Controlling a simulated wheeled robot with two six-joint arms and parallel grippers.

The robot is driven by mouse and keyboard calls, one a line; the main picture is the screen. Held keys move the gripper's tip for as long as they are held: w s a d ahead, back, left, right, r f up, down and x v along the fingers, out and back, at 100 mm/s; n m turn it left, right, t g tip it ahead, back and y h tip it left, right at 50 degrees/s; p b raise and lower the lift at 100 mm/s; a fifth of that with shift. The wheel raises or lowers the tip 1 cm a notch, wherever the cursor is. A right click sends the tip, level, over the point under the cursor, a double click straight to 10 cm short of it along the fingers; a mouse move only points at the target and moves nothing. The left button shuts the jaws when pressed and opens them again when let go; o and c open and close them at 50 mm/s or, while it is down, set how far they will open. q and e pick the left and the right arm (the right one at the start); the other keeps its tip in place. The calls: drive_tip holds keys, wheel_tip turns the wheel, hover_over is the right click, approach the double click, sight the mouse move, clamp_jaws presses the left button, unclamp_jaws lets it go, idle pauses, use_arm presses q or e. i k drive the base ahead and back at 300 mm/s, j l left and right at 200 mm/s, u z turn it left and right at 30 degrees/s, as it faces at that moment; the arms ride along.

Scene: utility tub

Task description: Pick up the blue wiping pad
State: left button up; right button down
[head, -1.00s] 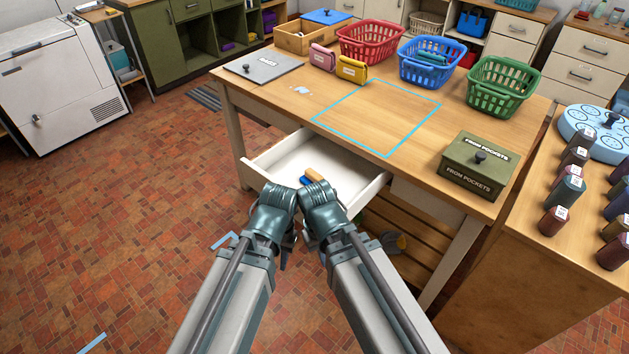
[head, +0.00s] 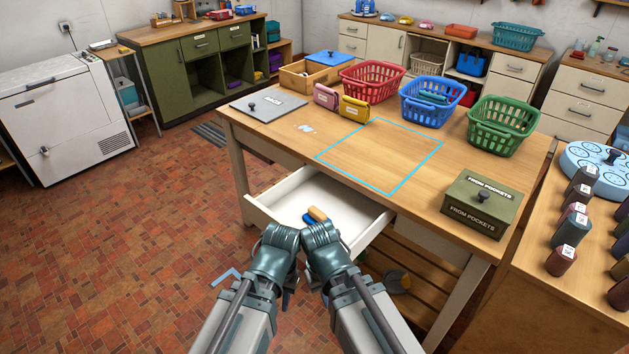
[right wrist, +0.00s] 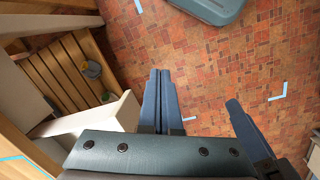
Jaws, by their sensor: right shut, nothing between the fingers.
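The blue wiping pad (head: 309,219), with a tan part on top, lies inside the open white drawer (head: 347,196) under the wooden table, near its front. My left gripper (head: 287,298) hangs in front of the drawer; its fingers are mostly hidden behind my own wrist, so its opening does not show. My right gripper is beside it, also in front of the drawer. In the right wrist view the right fingers (right wrist: 157,100) are together and empty above the floor. A blue-grey finger, seemingly of the left gripper, shows to their right.
The tabletop bears a blue-taped outline (head: 383,155), a green box (head: 482,203), a grey lid (head: 268,104), pouches and red, blue and green baskets. A slatted shelf (head: 415,283) lies below the drawer. Open brick floor (head: 120,240) is at left.

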sight(313, 215)
drive_tip(key=i+j+z, duration=0.1)
drive_tip(key=i+j, duration=0.2)
drive_tip(key=i+j+z, duration=0.15)
drive_tip(key=i+j, duration=0.15)
drive_tip(key=j, duration=0.2)
drive_tip(key=i+j+z, duration=0.1)
drive_tip(key=i+j, duration=0.2)
drive_tip(key=j, duration=0.1)
